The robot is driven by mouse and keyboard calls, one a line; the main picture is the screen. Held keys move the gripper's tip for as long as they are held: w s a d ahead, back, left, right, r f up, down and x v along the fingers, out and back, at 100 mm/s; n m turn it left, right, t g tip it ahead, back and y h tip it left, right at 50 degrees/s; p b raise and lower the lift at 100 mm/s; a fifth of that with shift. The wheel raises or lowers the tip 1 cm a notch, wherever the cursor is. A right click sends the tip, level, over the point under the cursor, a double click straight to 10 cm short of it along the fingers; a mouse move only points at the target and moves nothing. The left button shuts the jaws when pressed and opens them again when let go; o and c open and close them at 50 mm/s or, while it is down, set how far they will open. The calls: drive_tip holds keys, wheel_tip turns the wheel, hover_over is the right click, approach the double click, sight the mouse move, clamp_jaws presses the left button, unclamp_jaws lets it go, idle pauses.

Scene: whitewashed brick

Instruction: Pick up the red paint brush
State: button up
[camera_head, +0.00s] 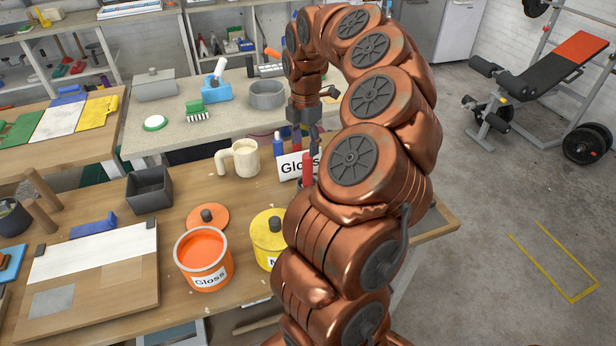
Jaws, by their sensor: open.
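A red upright handle (307,168), which looks like the red paint brush, stands just left of my arm in the middle of the view. Its lower end and whatever holds it are hidden behind my arm. My gripper (305,143) points down right above the red handle, with its fingers close around or beside its top. The fingers are small and partly covered, and I cannot tell if they touch the handle. The gripper is open. A blue upright handle (278,145) stands to the left of it.
A white "Gloss" card (290,168) is beside the red handle. A cream mug (242,158), an orange paint can (203,258) and a yellow can (268,236) stand on the wooden table (190,185). A grey box (150,190) is further left.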

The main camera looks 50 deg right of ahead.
sight(308, 165)
drive_tip(key=shift+s+d+f, duration=0.15)
drive_tip(key=shift+d+f, duration=0.15)
drive_tip(key=shift+d, duration=0.05)
drive_tip(key=shift+f, duration=0.3)
drive_tip(key=shift+f+p, duration=1.6)
drive_tip(key=shift+f, duration=1.9)
drive_tip(key=shift+c, duration=0.4)
clamp_jaws()
